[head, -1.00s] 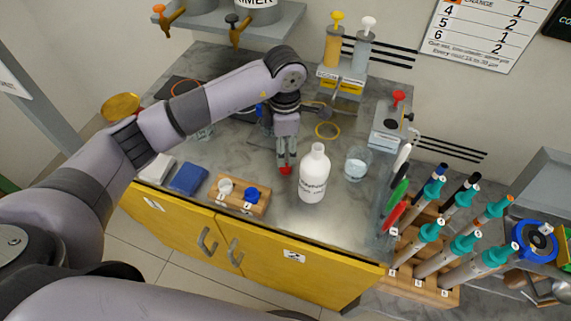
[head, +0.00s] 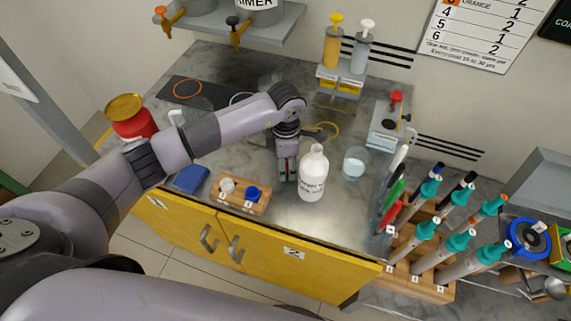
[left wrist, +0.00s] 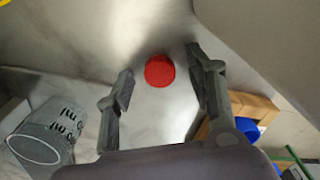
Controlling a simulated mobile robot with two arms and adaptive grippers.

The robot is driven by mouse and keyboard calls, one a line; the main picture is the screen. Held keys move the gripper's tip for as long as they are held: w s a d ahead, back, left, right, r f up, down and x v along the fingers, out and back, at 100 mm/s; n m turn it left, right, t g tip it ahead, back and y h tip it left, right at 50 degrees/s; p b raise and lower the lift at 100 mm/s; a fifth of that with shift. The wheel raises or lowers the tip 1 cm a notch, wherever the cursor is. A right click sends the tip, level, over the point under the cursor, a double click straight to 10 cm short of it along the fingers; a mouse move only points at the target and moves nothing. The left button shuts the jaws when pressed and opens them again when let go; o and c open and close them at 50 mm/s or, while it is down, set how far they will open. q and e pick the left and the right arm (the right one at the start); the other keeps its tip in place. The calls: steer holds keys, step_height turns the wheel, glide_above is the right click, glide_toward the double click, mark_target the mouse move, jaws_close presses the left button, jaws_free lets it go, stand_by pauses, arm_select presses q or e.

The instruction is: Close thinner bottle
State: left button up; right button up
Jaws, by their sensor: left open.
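The thinner bottle (head: 313,182) is white and stands upright on the grey counter in the head view, its narrow neck showing no cap. A round red cap (left wrist: 160,71) shows in the left wrist view, between the fingers of my left gripper (left wrist: 160,88). The fingers are spread, with a gap on both sides of the cap. In the head view my left gripper (head: 288,176) points down just left of the bottle, low over the counter, and mostly hides the cap. My right gripper is not in view.
A wooden block (head: 240,194) with a white and a blue cap lies left of the gripper, beside a blue pad (head: 189,179). A glass beaker (head: 355,163) stands right of the bottle. Pens and a rack of teal-topped tools (head: 428,228) fill the right side.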

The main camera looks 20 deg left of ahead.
arm_select(q)
steer(key=shift+c, duration=0.4)
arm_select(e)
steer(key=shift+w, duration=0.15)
arm_select(q)
steer(key=c, duration=0.7)
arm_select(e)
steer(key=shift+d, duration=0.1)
arm_select(q)
step_height(320, 180, up, 20)
steer(key=b, duration=0.3)
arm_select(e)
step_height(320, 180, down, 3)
